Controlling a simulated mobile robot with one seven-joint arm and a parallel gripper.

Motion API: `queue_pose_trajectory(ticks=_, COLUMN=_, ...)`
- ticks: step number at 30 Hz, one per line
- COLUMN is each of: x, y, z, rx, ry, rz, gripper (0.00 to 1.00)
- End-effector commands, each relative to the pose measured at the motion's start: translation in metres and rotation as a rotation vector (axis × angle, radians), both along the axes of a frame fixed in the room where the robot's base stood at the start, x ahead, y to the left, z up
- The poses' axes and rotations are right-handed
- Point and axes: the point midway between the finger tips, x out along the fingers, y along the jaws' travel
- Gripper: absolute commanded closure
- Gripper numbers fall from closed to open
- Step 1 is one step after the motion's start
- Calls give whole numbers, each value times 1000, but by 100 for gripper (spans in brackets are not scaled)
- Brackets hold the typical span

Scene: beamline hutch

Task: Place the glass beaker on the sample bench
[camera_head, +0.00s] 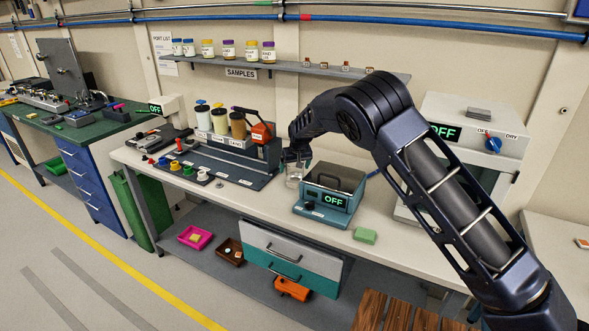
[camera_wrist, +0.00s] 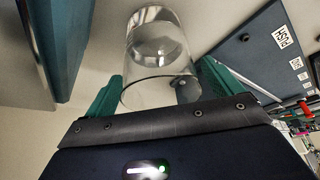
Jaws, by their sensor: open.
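The clear glass beaker (camera_head: 293,180) stands on the pale top of the sample bench (camera_head: 262,207), just left of the teal box reading OFF. In the wrist view the beaker (camera_wrist: 157,45) fills the upper middle, its round rim toward me. My gripper (camera_head: 297,163) is at the beaker, reaching from the right. In the wrist view my gripper (camera_wrist: 162,82) is open, with one green finger on each side of the beaker. I cannot tell whether either finger touches the glass.
The teal box (camera_head: 329,196) is close on the beaker's right. A dark rack base (camera_head: 222,168) with canisters lies to its left. A green sponge-like block (camera_head: 366,236) sits near the front edge. A sample shelf (camera_head: 290,68) runs above. Bare bench top lies in front of the beaker.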

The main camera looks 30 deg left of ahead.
Motion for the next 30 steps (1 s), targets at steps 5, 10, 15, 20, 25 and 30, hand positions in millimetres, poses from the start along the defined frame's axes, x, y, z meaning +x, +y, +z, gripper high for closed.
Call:
queue_pose_trajectory(ticks=5, x=-8, y=-8, z=28, rx=3, ry=0, rz=1, gripper=9)
queue_pose_trajectory(ticks=10, x=-17, y=-16, z=58, rx=2, ry=0, rz=2, gripper=9)
queue_pose_trajectory(ticks=15, x=-25, y=-24, z=83, rx=2, ry=0, rz=2, gripper=9)
queue_pose_trajectory(ticks=20, x=-29, y=-29, z=97, rx=1, ry=1, rz=0, gripper=9)
queue_pose_trajectory(ticks=25, x=-30, y=-31, z=102, rx=-1, ry=1, rz=0, gripper=9)
queue_pose_trajectory(ticks=30, x=-30, y=-31, z=103, rx=-1, ry=1, rz=0, gripper=9)
